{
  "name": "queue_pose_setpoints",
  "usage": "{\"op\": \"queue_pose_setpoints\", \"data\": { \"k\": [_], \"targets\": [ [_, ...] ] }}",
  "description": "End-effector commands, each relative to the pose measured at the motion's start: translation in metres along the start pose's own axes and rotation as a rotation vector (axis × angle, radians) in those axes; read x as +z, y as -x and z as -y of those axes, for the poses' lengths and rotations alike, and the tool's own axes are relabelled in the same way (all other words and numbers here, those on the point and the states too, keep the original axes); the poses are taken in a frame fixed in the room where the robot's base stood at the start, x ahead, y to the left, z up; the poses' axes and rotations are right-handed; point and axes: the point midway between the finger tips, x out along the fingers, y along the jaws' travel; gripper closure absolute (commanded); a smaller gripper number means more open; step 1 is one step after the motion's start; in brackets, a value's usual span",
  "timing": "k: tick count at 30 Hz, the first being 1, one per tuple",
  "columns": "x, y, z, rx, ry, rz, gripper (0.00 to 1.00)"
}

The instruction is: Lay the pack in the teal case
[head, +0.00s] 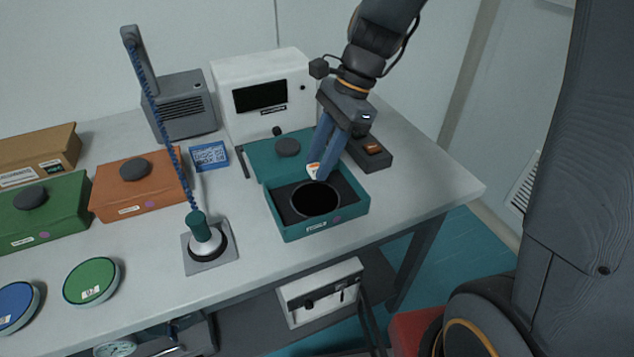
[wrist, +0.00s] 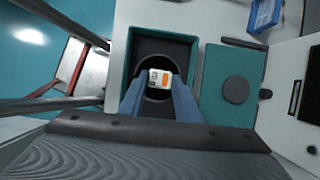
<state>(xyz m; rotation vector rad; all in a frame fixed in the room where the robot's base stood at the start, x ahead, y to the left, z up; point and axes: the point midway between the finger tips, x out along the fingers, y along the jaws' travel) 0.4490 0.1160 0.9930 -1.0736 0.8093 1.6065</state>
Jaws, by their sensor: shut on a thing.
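The teal case (head: 347,212) stands open on the table, with a dark lining and a round black recess inside. Its teal lid (head: 262,170), bearing a dark round knob, lies folded back behind it. The case also shows in the wrist view (wrist: 130,97), below the fingers. My gripper (head: 320,172) has blue fingers and is shut on the pack (head: 313,170), a small white and orange piece. The wrist view shows the pack (wrist: 160,78) between the fingertips (wrist: 161,81), over the recess. The pack appears to be above the recess; the exact height is unclear.
Orange (head: 137,190) and green (head: 45,220) boxes stand further left.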

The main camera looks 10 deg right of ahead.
Motion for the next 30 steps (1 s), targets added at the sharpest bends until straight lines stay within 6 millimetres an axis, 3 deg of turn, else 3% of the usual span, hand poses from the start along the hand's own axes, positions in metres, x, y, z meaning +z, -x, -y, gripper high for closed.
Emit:
{"op": "queue_pose_setpoints", "data": {
  "k": [3, 11, 18, 29, 30],
  "targets": [
    [-0.008, -0.018, -0.001, 0.003, -0.002, 0.001, 0.94],
    [-0.015, -0.037, 0.0, 0.001, -0.001, 0.0, 0.94],
    [-0.028, -0.066, 0.0, 0.002, -0.002, 0.0, 0.94],
    [-0.029, -0.07, 0.0, 0.0, 0.0, -0.001, 0.94],
    [-0.03, -0.071, 0.0, 0.0, 0.0, -0.001, 0.68]
  ]
}}
